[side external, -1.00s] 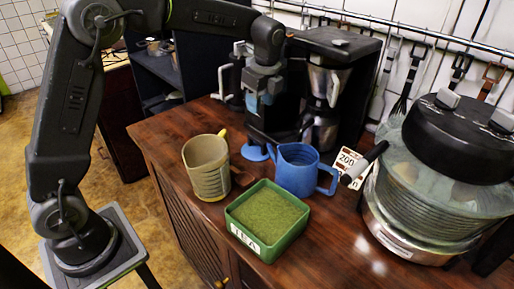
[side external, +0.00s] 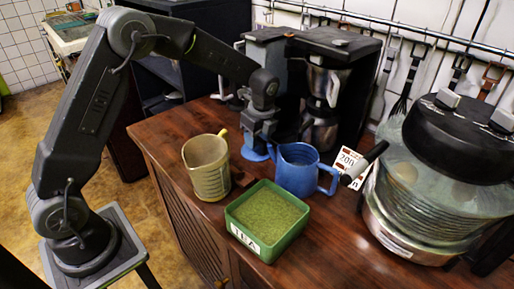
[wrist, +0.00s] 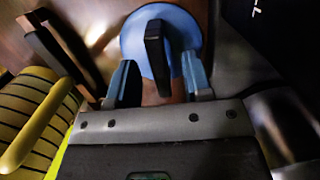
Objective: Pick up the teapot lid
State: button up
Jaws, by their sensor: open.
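The teapot lid (wrist: 132,42) is a blue disc with a black upright handle (wrist: 156,50). It lies on the brown wooden counter; in the side view the blue lid (side external: 252,154) shows behind and between the two pitchers. My gripper (wrist: 160,78) is open, with one blue-grey finger on each side of the handle's near end and gaps showing. In the side view my gripper (side external: 260,143) points down just over the lid and hides part of it. The blue teapot (side external: 298,172) stands just right of it.
A beige pitcher (side external: 207,168) stands left of the lid; it fills the left of the wrist view (wrist: 35,115). A green tea box (side external: 247,243) is in front. A coffee maker (side external: 335,75) stands close behind, and a large glass pot (side external: 430,200) at right.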

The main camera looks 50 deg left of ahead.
jog(key=shift+a+f, duration=0.15)
jog(key=shift+f, duration=0.8)
grip_shut()
